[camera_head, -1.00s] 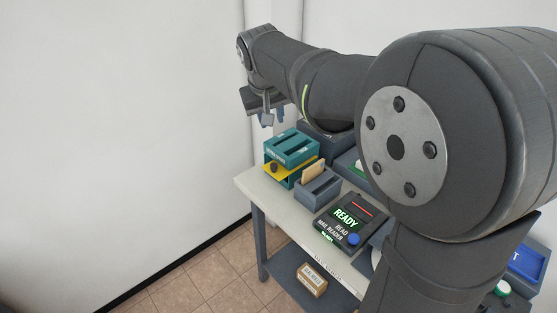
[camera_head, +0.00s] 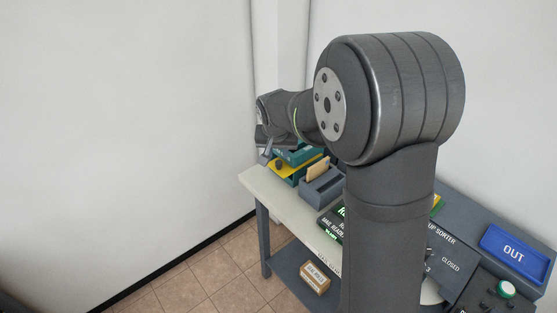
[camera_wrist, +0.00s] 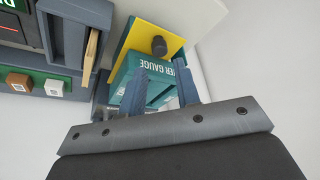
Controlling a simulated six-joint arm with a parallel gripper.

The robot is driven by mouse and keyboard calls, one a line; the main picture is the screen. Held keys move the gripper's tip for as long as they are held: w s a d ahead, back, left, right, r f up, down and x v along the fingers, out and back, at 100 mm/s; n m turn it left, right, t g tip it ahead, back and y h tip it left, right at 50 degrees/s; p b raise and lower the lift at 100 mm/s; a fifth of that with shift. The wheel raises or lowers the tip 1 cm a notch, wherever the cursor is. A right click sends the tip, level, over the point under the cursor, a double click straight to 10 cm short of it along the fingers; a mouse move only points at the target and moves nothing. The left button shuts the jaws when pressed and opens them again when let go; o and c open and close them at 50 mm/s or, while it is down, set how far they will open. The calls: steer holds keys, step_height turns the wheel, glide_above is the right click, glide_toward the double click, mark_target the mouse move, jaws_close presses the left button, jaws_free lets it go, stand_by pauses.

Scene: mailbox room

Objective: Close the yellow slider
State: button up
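The yellow slider (camera_head: 286,171) is a flat plate with a dark knob (camera_wrist: 159,46), sticking out from the teal letter gauge (camera_wrist: 152,70) on the white table. In the wrist view the yellow slider (camera_wrist: 140,36) spreads beyond the gauge's edge, and the knob stands on it. My gripper (camera_wrist: 160,66) is open, with its two fingers apart and the teal gauge showing between them. The knob is beyond the fingertips, apart from them in this view. In the head view my gripper (camera_head: 266,156) is at the slider's left end; whether it touches is unclear.
A grey holder (camera_head: 322,188) with a tan card stands right of the gauge. The mail reader (camera_head: 331,222) is partly hidden by my arm. A blue OUT tray (camera_head: 513,250) sits at the right. The wall is close behind the gauge.

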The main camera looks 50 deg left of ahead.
mark_target(279, 162)
steer(key=x, duration=0.5)
steer(key=shift+w+f, duration=0.1)
steer(key=shift+f, duration=0.25)
steer(key=shift+c, duration=0.2)
